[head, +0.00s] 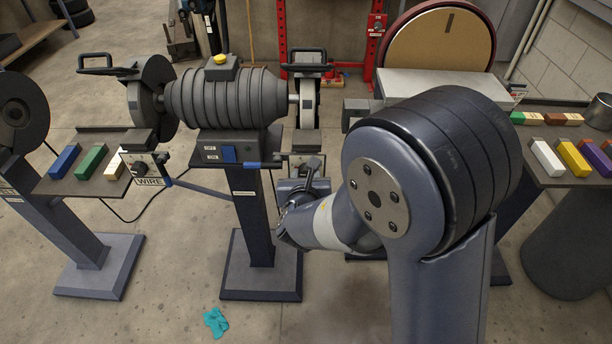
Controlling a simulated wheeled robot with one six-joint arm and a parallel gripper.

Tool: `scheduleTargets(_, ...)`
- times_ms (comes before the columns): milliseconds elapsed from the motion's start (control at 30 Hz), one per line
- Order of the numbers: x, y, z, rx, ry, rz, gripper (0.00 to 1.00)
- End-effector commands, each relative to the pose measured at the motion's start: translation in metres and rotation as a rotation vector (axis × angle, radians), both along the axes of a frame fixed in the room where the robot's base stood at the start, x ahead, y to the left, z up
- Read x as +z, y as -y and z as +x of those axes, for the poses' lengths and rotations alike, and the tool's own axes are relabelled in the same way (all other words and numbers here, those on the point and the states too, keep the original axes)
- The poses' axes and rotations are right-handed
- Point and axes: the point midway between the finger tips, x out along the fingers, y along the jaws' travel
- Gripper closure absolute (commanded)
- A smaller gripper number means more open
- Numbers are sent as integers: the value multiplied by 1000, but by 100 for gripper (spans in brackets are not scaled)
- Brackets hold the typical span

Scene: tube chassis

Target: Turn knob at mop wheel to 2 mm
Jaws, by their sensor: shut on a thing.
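The bench grinder (225,98) stands on a dark pedestal, with a white mop wheel (308,97) at its right end. Below the mop wheel is a small bracket box (297,160). My gripper (310,174) is at the front of this box, beneath the wheel, and is shut on the knob there. The knob itself is mostly hidden by the gripper, and its scale or pointer is too small to read.
At the grinder's left end are a dark wheel (151,100) and a box labelled WIRE (149,172) with its own knob. Trays with coloured bars stand left and right. A disc sander (440,40) stands behind. A teal rag (215,322) lies on the open floor.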

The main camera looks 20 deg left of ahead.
Motion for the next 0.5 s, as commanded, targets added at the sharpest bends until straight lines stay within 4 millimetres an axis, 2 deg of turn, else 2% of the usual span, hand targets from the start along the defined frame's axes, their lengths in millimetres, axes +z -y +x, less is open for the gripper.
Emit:
scheduleTargets(200,-6,1,1,-2,-15,77,89)
scheduleTargets(500,-2,2,1,0,-35,153,89)
